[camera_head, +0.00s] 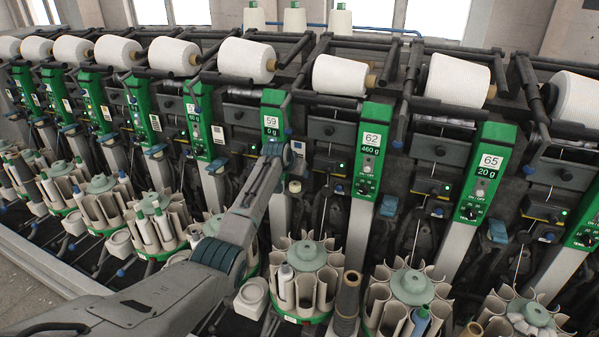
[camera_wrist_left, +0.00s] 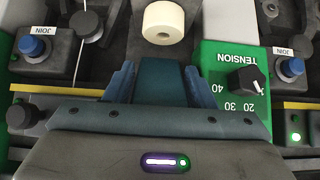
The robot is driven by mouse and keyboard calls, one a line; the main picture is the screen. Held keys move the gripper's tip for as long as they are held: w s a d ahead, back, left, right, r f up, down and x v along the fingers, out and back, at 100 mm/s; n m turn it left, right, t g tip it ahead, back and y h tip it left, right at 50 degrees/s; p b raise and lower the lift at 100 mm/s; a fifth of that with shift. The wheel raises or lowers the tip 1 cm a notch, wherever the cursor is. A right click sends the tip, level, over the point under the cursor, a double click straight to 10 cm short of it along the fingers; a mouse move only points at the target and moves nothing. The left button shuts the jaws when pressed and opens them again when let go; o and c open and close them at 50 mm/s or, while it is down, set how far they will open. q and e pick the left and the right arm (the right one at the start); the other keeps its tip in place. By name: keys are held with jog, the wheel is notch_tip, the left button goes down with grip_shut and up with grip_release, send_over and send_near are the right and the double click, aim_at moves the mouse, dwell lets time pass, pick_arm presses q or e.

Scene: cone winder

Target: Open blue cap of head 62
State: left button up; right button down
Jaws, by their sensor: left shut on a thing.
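My left gripper (camera_head: 288,156) is left of that panel, beside the head 59 panel (camera_head: 270,122). In the left wrist view my left gripper (camera_wrist_left: 160,85) is shut on a blue cap (camera_wrist_left: 121,80), whose blue sides flank a dark teal piece. A cream roll (camera_wrist_left: 163,22) lies bare beyond it and also shows in the head view (camera_head: 295,187). My right gripper is out of view.
The head 65 panel (camera_head: 485,172) stands to the right. White yarn cones (camera_head: 345,78) lie along the back. Bobbin magazines (camera_head: 305,280) line the front below my left arm. In the wrist view a tension panel (camera_wrist_left: 235,70) is close beside the gripper, with blue JOIN buttons (camera_wrist_left: 291,66) around.

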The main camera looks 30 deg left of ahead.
pick_arm(q)
jog(key=shift+w+r+g, duration=0.3)
jog(key=shift+g, duration=0.4)
jog(key=shift+w, duration=0.1)
jog(key=shift+g, duration=0.3)
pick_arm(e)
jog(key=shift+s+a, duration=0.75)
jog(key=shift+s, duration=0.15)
pick_arm(q)
jog(key=o, duration=1.1)
jog(key=shift+c, duration=0.2)
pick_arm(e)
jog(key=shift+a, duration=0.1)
